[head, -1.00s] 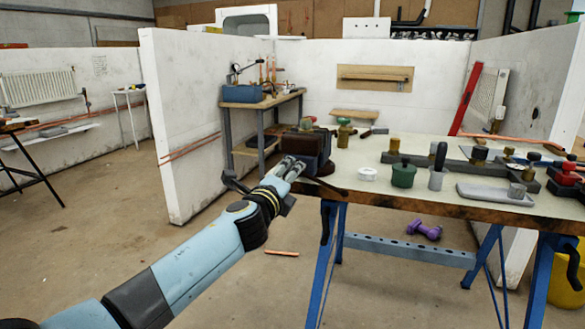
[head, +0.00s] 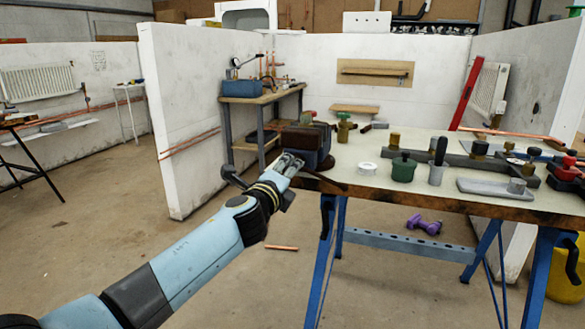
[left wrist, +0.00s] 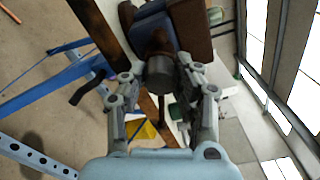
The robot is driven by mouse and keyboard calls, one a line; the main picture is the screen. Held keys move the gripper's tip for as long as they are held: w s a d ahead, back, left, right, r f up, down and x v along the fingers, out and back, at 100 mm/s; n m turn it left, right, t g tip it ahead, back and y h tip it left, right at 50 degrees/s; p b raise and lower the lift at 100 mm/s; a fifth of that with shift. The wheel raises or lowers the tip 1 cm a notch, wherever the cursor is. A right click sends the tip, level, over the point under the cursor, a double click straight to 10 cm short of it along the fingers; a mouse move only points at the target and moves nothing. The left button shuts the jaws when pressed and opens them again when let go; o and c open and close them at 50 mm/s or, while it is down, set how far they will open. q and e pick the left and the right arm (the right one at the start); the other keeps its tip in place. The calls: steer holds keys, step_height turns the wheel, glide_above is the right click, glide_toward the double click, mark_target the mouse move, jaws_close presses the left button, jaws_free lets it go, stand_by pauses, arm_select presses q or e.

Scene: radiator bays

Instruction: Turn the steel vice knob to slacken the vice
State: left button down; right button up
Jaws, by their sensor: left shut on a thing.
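The vice (head: 306,140), dark with brown and blue-grey parts, is fixed at the left corner of the workbench (head: 345,170). It fills the top middle of the left wrist view (left wrist: 190,25). Its steel knob (left wrist: 160,72), a short grey cylinder, points towards my left wrist camera. My left gripper (head: 290,161) is at the near side of the vice. In the left wrist view its two fingers (left wrist: 160,85) are shut on the knob, one on each side. In the head view the fingers mostly hide the knob. My right gripper is out of view.
The bench also holds a white tape roll (head: 368,168), a green pot (head: 403,169), a grey cup (head: 436,174) and a grey tray (head: 495,189). Blue trestle legs (head: 335,250) stand below. Purple dumbbells (head: 424,225) and a copper pipe (head: 281,247) lie on the floor.

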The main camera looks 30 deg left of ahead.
arm_select(q)
steer(key=n+b, duration=0.5)
steer(key=n, duration=0.6)
steer(key=shift+f+b, duration=0.2)
steer(key=shift+b, duration=0.1)
steer(key=n+b, duration=0.5)
steer(key=n, duration=0.4)
steer(key=shift+n+b, duration=0.35)
steer(key=shift+n, duration=0.05)
steer(key=c, duration=1.4)
jaws_free()
steer(key=shift+r+n+b, duration=0.15)
steer(key=shift+n+b, duration=0.15)
steer(key=shift+n, duration=0.5)
steer(key=shift+c, duration=0.2)
steer(key=shift+o, duration=1.3)
steer(key=shift+r, duration=0.15)
steer(key=shift+p, duration=0.3)
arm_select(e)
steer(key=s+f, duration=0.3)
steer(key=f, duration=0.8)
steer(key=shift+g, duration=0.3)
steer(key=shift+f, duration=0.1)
